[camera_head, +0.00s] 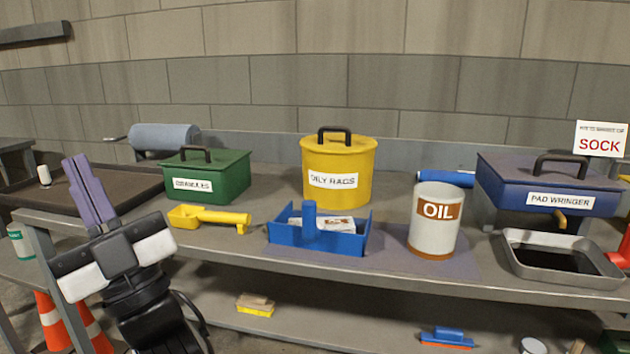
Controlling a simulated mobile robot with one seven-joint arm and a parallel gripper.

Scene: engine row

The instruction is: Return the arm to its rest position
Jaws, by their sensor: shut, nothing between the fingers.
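My gripper (84,168) is at the left of the head view, raised in front of the bench's left end. Its purple fingers point up and lie together, with nothing between them. Below them are its black and white body and my black arm, which runs down to the bottom edge. The gripper appears apart from the objects on the bench.
The grey bench (240,250) holds a green granules box (215,178), yellow scoop (208,218), yellow rag bin (337,165), blue caddy (337,242), oil can (435,232), blue pad wringer (550,192) and metal tray (560,275). Traffic cones (50,320) stand behind my arm.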

